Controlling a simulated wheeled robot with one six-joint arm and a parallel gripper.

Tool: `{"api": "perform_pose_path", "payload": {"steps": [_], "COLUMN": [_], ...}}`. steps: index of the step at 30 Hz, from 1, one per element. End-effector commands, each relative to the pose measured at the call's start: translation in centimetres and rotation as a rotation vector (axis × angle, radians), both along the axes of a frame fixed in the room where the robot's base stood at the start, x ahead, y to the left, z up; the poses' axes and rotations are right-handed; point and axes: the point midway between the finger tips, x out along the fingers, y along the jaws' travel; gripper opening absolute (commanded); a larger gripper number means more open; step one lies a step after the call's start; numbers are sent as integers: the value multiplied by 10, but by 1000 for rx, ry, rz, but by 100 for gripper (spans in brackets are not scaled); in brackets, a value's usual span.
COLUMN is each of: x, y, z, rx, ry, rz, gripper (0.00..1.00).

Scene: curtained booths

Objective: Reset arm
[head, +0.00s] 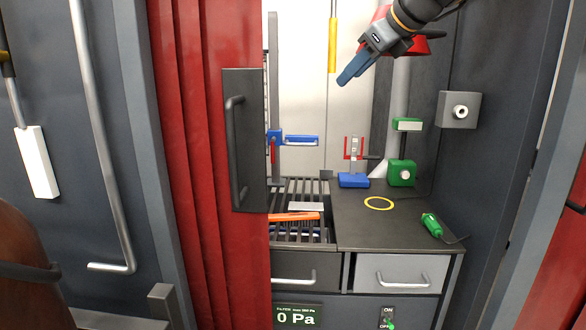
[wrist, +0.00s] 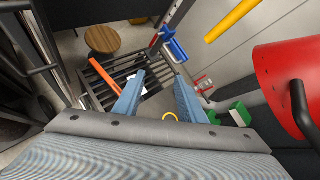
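My gripper (head: 352,76) hangs at the upper middle of the head view, above the bench and in front of the pale back wall. Its blue fingers point down and to the left. In the wrist view my gripper (wrist: 158,88) has its two blue fingers apart, with nothing between them. My arm comes in from the top right, in front of a red hood (head: 408,45). The red hood is also close on the right of the wrist view (wrist: 290,72).
Below are a slatted grate (head: 310,236) with an orange bar (head: 294,216), and a dark bench top (head: 395,230) with a yellow ring (head: 379,203) and a green tool (head: 431,224). A red curtain (head: 205,150) and an open dark door (head: 243,150) stand left. A yellow handle (head: 332,45) hangs behind.

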Motion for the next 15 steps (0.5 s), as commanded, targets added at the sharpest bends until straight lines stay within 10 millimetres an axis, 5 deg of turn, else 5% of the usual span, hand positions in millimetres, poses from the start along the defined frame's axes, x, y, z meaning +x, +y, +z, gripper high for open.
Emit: {"api": "perform_pose_path", "payload": {"steps": [8, 15], "x": [-42, -133], "y": [-12, -26], "z": [-141, -280], "rx": [-448, -879], "ry": [60, 101], "rz": [341, 930], "gripper": [37, 37]}}
